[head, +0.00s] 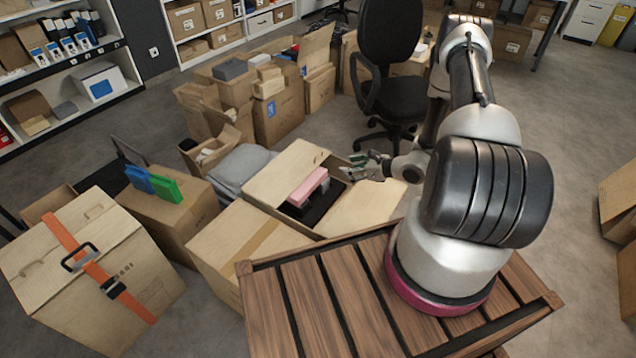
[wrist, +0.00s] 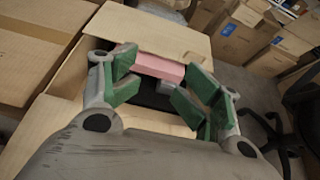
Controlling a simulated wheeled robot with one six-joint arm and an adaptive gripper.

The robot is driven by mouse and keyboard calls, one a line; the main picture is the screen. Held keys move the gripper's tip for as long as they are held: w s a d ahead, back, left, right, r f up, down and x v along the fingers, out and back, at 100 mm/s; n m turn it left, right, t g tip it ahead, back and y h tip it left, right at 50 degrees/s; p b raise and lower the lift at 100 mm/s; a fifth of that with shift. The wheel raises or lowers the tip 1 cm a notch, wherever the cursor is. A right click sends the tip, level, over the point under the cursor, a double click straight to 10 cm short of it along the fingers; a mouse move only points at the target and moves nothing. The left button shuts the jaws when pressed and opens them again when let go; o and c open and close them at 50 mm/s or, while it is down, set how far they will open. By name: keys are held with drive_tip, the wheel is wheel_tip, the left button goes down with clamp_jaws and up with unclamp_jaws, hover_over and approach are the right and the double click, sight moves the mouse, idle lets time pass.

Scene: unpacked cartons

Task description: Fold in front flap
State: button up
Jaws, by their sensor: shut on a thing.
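The open carton (head: 262,205) stands on the floor beyond the slatted wooden top. A pink block (head: 308,187) and a dark thing lie in its opening; the block also shows in the wrist view (wrist: 158,67). One flap (head: 285,168) with a hand hole spreads out at the far left. The front flap (head: 368,208) spreads out at the right, towards me; its tan board shows low in the wrist view (wrist: 155,119). My gripper (head: 362,163), with green finger pads, is at the carton's right edge. It is shut on the front flap, fingers well apart; the contact itself is unclear.
A closed carton (head: 235,245) stands close in front of the open one. A strapped carton (head: 90,270) is at the left. Grey cloth (head: 240,165) lies behind. An office chair (head: 390,90) stands beyond my arm.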

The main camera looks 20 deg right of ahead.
drive_tip(key=shift+s+a+f+g+h, duration=0.1)
drive_tip(key=shift+f+g+h, duration=0.15)
drive_tip(key=shift+f, duration=0.3)
drive_tip(key=shift+s+a+f+g+h, duration=0.15)
drive_tip(key=shift+f+g, duration=0.1)
drive_tip(key=shift+f, duration=0.3)
clamp_jaws()
drive_tip(key=s+d+f+x, duration=0.1)
drive_tip(key=f+x, duration=0.1)
drive_tip(key=x, duration=1.6)
drive_tip(key=shift+f, duration=0.25)
wheel_tip(320, 180, up, 7)
